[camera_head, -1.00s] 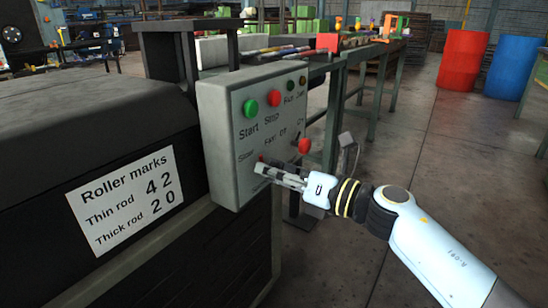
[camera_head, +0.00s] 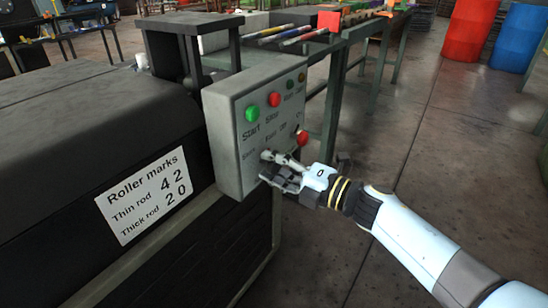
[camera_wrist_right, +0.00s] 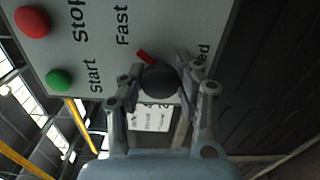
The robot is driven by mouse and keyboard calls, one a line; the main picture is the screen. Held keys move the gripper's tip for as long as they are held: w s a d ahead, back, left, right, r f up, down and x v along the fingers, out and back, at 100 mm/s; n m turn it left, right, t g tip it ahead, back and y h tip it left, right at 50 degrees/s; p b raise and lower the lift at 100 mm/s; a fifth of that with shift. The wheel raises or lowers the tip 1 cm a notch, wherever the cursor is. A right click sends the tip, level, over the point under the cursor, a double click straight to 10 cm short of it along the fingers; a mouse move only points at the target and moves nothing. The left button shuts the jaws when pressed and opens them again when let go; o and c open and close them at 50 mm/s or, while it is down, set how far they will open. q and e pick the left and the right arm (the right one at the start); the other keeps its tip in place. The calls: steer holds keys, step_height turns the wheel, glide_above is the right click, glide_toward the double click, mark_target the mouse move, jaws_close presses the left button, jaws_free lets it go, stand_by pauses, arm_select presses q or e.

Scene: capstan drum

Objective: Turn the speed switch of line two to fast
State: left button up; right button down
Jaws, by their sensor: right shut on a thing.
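The grey control box (camera_head: 232,150) stands on the dark machine's side, its face carrying the buttons and switches. My right gripper (camera_head: 268,168) reaches its lower part from the right. In the right wrist view the gripper (camera_wrist_right: 158,82) is shut on a round dark knob (camera_wrist_right: 160,84), the speed switch, with a finger on each side. The knob's red pointer (camera_wrist_right: 146,56) leans up and left in that view, roughly toward the word "Fast" (camera_wrist_right: 122,25). A finger partly covers the label ending in "ed". My left gripper is out of view.
The green start button (camera_head: 251,112) and red stop button (camera_head: 274,99) sit above. A red knob (camera_head: 302,138) is just right of my gripper. A sign about roller marks (camera_head: 148,193) is on the machine.

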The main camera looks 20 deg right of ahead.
steer(key=shift+m+p, duration=0.4)
steer(key=shift+m, duration=0.4)
steer(key=c, duration=0.9)
jaws_free()
steer(key=shift+d, duration=0.1)
steer(key=v, duration=1.2)
